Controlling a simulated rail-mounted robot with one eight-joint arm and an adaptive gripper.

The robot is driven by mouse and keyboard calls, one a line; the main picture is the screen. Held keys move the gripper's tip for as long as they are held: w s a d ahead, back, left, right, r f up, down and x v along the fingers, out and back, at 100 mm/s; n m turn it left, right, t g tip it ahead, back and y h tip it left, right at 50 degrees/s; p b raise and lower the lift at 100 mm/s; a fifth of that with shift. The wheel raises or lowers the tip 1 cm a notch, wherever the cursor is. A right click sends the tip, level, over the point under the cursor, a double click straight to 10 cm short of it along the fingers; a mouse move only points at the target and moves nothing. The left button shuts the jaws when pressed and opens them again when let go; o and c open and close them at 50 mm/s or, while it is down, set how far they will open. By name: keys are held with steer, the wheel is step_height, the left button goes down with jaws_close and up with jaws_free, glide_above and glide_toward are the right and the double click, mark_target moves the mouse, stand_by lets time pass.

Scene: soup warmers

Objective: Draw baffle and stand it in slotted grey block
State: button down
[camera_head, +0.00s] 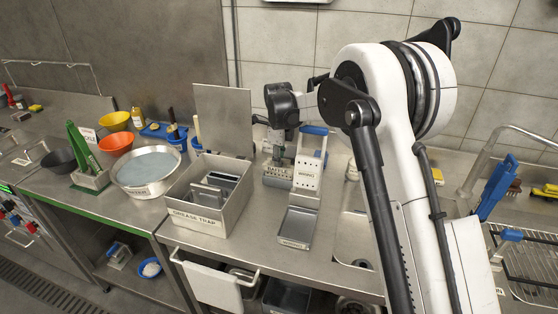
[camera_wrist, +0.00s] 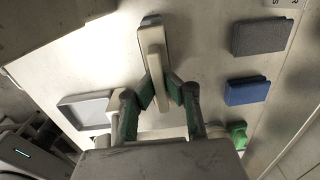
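The grease trap (camera_head: 178,218) is an open metal box, labelled on its front, left of my arm. Grey plates with a handle-like bar (camera_head: 211,190) show inside it. A slotted grey block (camera_head: 277,183) with a label stands on the counter to its right. My gripper (camera_head: 278,153) points down just above the block. In the wrist view my gripper (camera_wrist: 160,92) has its green-padded fingers closed in on both sides of a pale, narrow piece (camera_wrist: 153,45), which looks like the baffle's top. Its lower part is hidden, so I cannot tell whether it sits in a slot.
A white perforated stand (camera_head: 308,172) with a blue top is close right of the block. A shallow tray (camera_head: 297,226) lies in front. A round pan (camera_head: 147,168) and bowls are left; a sink is right. A grey pad (camera_wrist: 262,37) and blue pad (camera_wrist: 247,90) show in the wrist view.

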steer(key=shift+s+f+b, duration=0.1)
steer(key=shift+f+b, duration=0.75)
steer(key=shift+f, duration=0.5)
steer(key=shift+r, duration=0.15)
steer(key=shift+r, duration=0.35)
steer(key=shift+r+p, duration=0.75)
steer(key=shift+r, duration=0.95)
steer(key=shift+b, duration=0.5)
stand_by(1.0)
steer(key=shift+f+b, duration=1.15)
steer(key=shift+f, duration=0.7)
steer(key=shift+f, duration=0.35)
stand_by(0.4)
steer(key=c, duration=1.8)
jaws_free()
steer(key=shift+c, duration=0.2)
